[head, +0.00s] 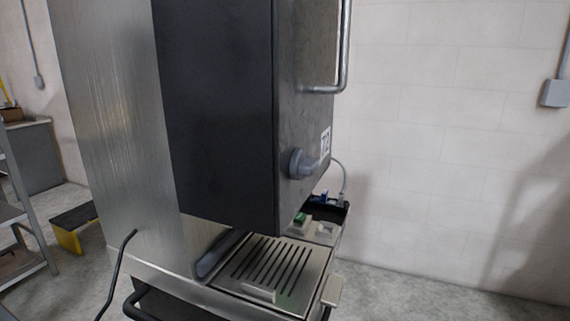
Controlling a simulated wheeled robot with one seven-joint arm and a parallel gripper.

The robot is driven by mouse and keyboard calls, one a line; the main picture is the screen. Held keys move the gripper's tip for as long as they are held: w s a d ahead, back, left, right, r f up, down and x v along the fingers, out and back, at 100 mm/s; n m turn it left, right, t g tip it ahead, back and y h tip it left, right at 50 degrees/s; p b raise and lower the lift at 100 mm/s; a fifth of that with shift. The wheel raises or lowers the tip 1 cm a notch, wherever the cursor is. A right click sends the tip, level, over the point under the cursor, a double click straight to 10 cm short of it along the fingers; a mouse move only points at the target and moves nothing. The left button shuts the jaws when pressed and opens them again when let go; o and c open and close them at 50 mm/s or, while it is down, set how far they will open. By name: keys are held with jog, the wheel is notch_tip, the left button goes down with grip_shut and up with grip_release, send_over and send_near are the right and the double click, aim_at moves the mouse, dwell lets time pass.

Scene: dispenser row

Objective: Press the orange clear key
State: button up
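No orange key shows in the head view. A dispenser with a dark cabinet (215,110) fills the middle, seen at an angle. Its narrow right side carries a grey rounded knob or spout (301,163), a white label (325,143) and a metal bar handle (345,50). Small green (301,218) and blue (323,196) parts show low behind the cabinet's edge, too small to identify. My gripper is not in view.
A slotted metal tray (270,268) sits below the cabinet. A brushed metal panel (115,120) stands left of it. A yellow and black step stool (72,235) and a shelf rack (20,225) are at far left. Floor at right (430,295) is clear before a white wall.

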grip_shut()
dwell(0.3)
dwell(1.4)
